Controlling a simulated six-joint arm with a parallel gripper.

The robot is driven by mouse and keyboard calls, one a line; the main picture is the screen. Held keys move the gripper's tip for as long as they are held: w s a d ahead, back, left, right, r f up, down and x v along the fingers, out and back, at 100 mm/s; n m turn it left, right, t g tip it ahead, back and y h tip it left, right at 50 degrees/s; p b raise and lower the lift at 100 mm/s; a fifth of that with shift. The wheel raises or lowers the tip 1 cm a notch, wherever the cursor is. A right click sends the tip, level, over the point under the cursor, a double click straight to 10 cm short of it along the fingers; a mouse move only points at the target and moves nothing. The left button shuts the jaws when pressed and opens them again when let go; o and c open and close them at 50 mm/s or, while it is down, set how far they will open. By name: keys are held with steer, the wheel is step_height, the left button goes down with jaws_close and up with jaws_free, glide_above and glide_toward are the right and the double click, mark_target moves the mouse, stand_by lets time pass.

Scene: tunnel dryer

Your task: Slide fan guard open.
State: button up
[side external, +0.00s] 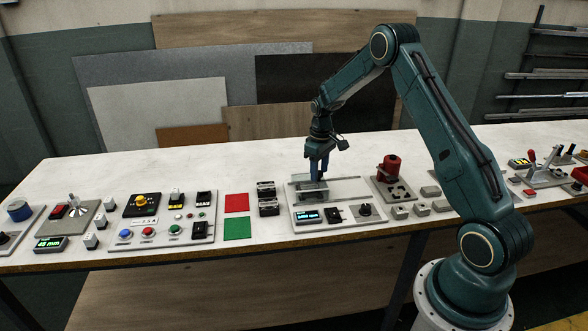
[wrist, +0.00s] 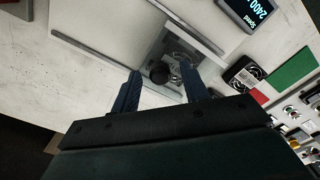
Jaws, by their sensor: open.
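The fan unit is a pale plate with a flat sliding area between two parallel rails, seen in the side view under my gripper (side external: 316,176). A small grey panel, which looks like the fan guard (wrist: 172,42), lies between the rails. A dark round knob (wrist: 159,73) shows between the tips of my gripper (wrist: 160,68). My gripper is open, pointing down, with one finger on each side of the knob. Whether either finger touches it I cannot tell. My gripper hides part of the guard in the side view.
A speed display (side external: 307,216) and a rotary knob (side external: 365,209) sit at the front of the plate. A red device (side external: 390,168) stands to the right.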

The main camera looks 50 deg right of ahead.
jaws_close()
steer(key=s+d, duration=0.9)
steer(key=shift+s+d, duration=0.1)
steer(key=shift+d, duration=0.05)
steer(key=shift+c, duration=0.5)
jaws_free()
steer(key=shift+d+r, duration=0.1)
steer(key=shift+o, duration=0.5)
step_height(320, 180, up, 14)
